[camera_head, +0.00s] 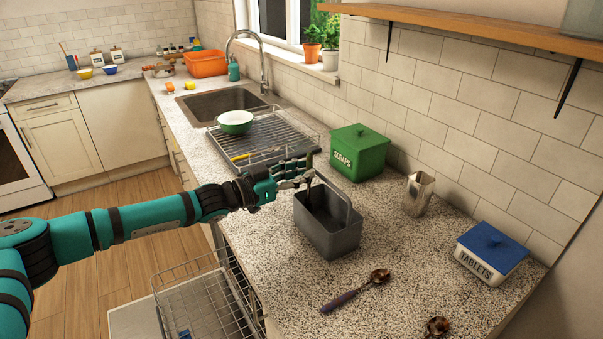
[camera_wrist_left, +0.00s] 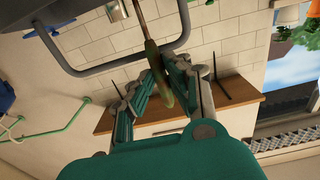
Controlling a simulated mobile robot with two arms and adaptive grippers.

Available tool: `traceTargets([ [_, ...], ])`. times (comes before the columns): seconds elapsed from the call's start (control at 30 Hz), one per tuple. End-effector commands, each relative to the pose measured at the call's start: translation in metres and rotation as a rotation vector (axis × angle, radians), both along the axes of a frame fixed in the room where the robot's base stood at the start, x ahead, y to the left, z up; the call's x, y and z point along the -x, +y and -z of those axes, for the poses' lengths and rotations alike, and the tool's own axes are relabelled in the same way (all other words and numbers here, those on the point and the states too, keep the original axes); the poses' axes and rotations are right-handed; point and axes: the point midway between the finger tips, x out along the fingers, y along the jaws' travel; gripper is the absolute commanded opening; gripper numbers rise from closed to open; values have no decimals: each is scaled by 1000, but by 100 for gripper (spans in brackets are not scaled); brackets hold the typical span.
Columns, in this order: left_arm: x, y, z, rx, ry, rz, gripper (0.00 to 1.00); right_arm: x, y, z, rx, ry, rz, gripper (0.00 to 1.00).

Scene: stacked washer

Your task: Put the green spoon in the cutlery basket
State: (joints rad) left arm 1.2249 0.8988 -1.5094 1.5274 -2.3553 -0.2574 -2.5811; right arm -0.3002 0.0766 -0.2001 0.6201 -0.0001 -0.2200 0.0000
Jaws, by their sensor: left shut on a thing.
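The cutlery basket (camera_head: 327,239), a dark grey box with a looped handle, stands upright on the speckled counter. My left gripper (camera_head: 309,172) is above its far left rim. In the left wrist view, my left gripper (camera_wrist_left: 155,78) is shut on a slim spoon with a green handle (camera_wrist_left: 164,96), whose brownish upper part runs up beside the basket's grey handle (camera_wrist_left: 181,30). My right gripper is not in view.
A purple-handled spoon (camera_head: 350,293) and another spoon (camera_head: 437,326) lie in front. A green scraps box (camera_head: 358,153), a metal cup (camera_head: 417,193) and a blue-lidded tablets box (camera_head: 491,252) stand behind. A drying rack (camera_head: 285,131) holds a green bowl (camera_head: 235,121). An open dishwasher rack (camera_head: 205,300) is below.

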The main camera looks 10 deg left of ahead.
Motion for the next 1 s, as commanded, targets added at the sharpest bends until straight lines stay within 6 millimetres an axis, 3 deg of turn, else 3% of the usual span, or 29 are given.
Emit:
traceTargets([
  [0.2,0,0,0,0,0,0,0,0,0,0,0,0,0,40],
  [0.23,0,0,0,0,0,0,16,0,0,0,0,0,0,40],
  [0.43,0,0,0,0,0,0,42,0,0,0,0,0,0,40],
  [0.77,2,3,0,0,1,-1,42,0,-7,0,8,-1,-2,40],
  [1.0,30,32,1,-1,3,-5,42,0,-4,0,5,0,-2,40],
])
